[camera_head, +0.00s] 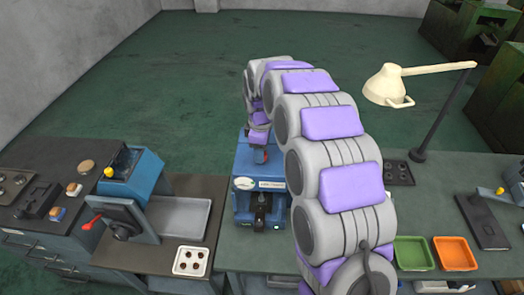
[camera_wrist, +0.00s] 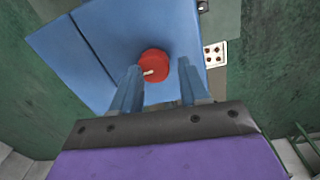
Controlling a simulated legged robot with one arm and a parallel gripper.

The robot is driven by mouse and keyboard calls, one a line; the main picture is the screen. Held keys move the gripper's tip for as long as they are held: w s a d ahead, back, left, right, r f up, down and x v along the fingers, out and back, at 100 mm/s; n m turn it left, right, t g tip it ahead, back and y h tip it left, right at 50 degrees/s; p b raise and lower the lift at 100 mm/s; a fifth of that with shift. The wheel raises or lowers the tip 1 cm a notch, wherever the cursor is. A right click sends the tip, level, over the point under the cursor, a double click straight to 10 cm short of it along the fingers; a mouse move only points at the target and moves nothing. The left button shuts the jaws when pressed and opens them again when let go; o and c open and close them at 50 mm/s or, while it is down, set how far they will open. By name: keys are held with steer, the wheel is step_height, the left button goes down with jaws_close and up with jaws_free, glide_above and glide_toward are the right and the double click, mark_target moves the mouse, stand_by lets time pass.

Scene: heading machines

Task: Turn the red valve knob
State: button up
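The red valve knob (camera_wrist: 153,64) is round, with a small pale mark on it, and sits on the top face of a blue machine (camera_wrist: 110,35) in the wrist view. In the head view the blue machine (camera_head: 243,163) stands on the bench, and the knob is mostly hidden behind my gripper (camera_head: 260,155). In the wrist view my gripper (camera_wrist: 160,85) has its two blue fingers spread apart, one on each side of the knob in the picture. Nothing is held. Whether the fingers touch the knob I cannot tell.
A grey tray (camera_head: 183,218) and a red-handled lever device (camera_head: 115,218) are on the left. A green tray (camera_head: 414,253), an orange tray (camera_head: 456,253) and a cream lamp (camera_head: 390,86) are on the right. Green floor lies open behind the bench.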

steer(key=o, duration=0.5)
steer(key=f, duration=0.1)
steer(key=s+f, duration=0.1)
steer(key=shift+s+d+f+g, duration=0.25)
steer(key=shift+s+f+g, duration=0.05)
steer(key=shift+s+f, duration=0.1)
steer(key=shift+w, duration=0.1)
steer(key=shift+w+r, duration=0.1)
steer(key=w+r, duration=0.1)
steer(key=r, duration=0.1)
steer(key=w+r, duration=0.1)
steer(key=r, duration=0.1)
steer(key=w+r, duration=0.1)
steer(key=r, duration=0.1)
steer(key=shift+a+r, duration=0.25)
steer(key=shift+a, duration=0.05)
step_height(320, 180, up, 12)
steer(key=r, duration=0.1)
glide_above(263, 166)
steer(key=shift+w+a+r, duration=0.1)
steer(key=shift+a+r, duration=0.05)
steer(key=shift+a, duration=0.4)
steer(key=shift+d, duration=0.2)
